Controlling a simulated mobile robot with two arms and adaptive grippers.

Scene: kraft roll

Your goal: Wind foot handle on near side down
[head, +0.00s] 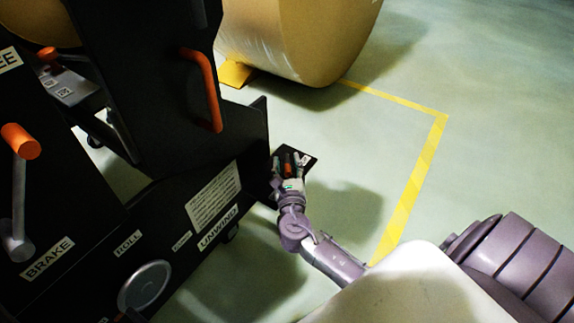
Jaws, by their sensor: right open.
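My right gripper (287,162) reaches in from the lower right, low beside the black stand. It is open, with its fingers apart. A small orange grip (288,169), which looks like the foot handle, shows between the fingers. I cannot tell whether the fingers touch it. The gripper hides much of it, and the foot itself cannot be made out. A small black plate (307,158) with a white label sticks out from the stand just behind the gripper. My left gripper is not in view.
The black stand (160,195) with an UNWIND label (218,228) fills the left. An orange-knobbed brake crank (20,141) and an orange grab handle (205,90) stick out from it. A large kraft roll (300,35) lies behind, against an orange wedge (234,74). Floor right of the yellow line (420,175) is clear.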

